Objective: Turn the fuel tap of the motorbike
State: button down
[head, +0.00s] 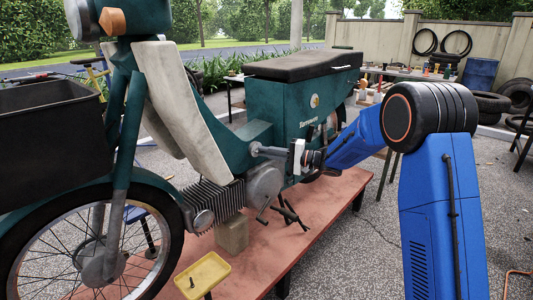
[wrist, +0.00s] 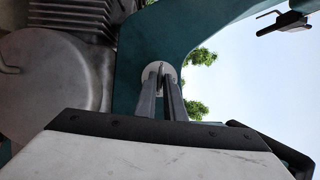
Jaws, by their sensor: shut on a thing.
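The motorbike (head: 285,105) is dark green with a black seat and stands on a reddish low platform. In the wrist view, its fuel tap (wrist: 152,72) is a small pale round disc on the green body, with a thin lever in its middle. My gripper (wrist: 161,88) reaches the tap, and its two narrow fingers are shut on the lever, one on each side. In the head view, my gripper (head: 256,150) points left at the bike's body above the engine.
The platform (head: 320,205) extends under the bike. A yellow tray (head: 202,274) stands at the front. A bench with bottles (head: 410,74) and stacked tyres (head: 488,106) are at the back right. Paving on the right is mostly free.

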jog(key=c, duration=1.9)
grip_release()
jog(key=shift+a, duration=0.1)
jog(key=v, duration=1.7)
jog(key=shift+s+f, duration=0.1)
jog(key=shift+s, duration=0.05)
